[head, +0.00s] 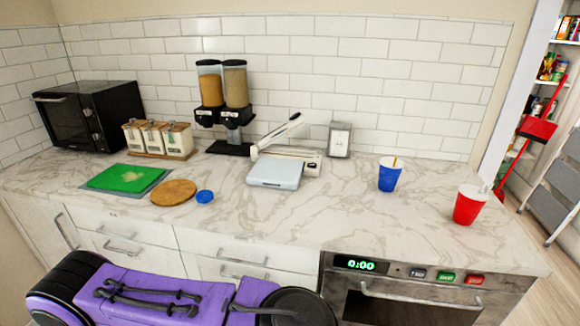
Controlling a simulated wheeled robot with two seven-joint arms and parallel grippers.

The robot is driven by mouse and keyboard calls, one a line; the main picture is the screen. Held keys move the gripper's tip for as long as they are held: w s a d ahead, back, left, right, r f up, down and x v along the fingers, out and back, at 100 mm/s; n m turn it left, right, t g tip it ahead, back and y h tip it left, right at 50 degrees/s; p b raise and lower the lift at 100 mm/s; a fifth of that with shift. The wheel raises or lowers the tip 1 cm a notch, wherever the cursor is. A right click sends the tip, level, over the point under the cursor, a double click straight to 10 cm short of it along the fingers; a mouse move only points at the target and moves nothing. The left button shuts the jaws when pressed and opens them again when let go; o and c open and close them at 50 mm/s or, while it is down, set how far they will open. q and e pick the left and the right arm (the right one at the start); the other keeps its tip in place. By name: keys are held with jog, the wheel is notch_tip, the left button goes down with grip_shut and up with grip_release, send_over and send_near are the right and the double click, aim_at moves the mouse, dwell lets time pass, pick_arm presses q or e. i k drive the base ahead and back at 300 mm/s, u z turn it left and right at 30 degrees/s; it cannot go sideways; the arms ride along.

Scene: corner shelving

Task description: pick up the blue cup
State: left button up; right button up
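The blue cup (389,177) stands upright on the marble countertop (340,225), right of the middle. It has a white rim, and a thin tan stick or straw pokes out of its top. Nothing stands directly in front of it. Neither of my grippers shows in the head view.
A red cup (468,207) stands to the right, nearer the counter's front edge. A white scale-like device (275,173), a framed socket-like box (340,140) and a dual dispenser (223,95) are left of the blue cup. An oven (415,305) is below. Counter around the blue cup is clear.

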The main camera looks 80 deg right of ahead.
aim_at(389, 175)
jog(key=i, duration=0.9)
jog(key=z, duration=2.75)
